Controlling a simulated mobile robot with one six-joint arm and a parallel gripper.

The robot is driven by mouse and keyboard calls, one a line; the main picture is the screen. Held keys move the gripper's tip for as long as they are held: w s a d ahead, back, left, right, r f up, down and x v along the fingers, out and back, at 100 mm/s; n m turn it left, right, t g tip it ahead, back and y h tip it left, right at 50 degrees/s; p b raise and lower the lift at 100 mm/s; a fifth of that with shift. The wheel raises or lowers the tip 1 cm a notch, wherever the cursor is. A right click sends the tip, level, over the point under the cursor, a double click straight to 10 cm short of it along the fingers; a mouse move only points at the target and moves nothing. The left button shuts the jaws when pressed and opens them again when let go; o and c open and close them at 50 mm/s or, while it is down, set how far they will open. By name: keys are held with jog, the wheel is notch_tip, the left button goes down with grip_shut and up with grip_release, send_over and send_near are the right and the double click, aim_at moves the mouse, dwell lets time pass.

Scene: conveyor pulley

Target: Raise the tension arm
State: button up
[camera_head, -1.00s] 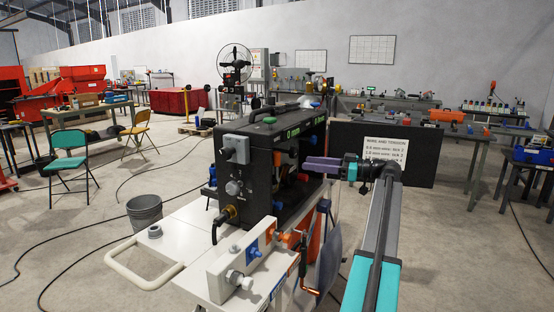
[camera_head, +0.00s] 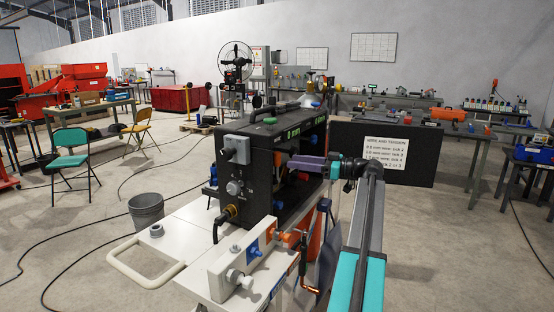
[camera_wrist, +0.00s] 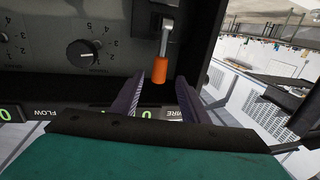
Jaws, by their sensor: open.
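The tension arm (camera_wrist: 160,66) is a grey metal lever with an orange grip, set in the open side of a black wire feeder. In the wrist view it sits in a recess, with the orange end close to the gap between my fingertips. My gripper (camera_wrist: 157,84) has two purple fingers, open, one on each side of that gap. Nothing is visibly clamped. In the head view my gripper (camera_head: 296,163) reaches from the right into the feeder's open side, and the arm's grip cannot be clearly picked out there.
The black wire feeder (camera_head: 252,196) stands on a white cart with a looped handle (camera_head: 150,272). A numbered dial (camera_wrist: 84,52) is left of the recess in the wrist view. A sign about wire and tension (camera_head: 402,153) is on a dark panel behind. A grey bucket (camera_head: 146,211) stands left.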

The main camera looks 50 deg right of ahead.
aim_at(277, 164)
jog(key=shift+p+x, duration=0.8)
jog(key=shift+x, duration=3.15)
jog(key=shift+c, duration=0.3)
grip_shut()
jog(key=shift+a+f, duration=0.1)
jog(key=shift+a, duration=0.1)
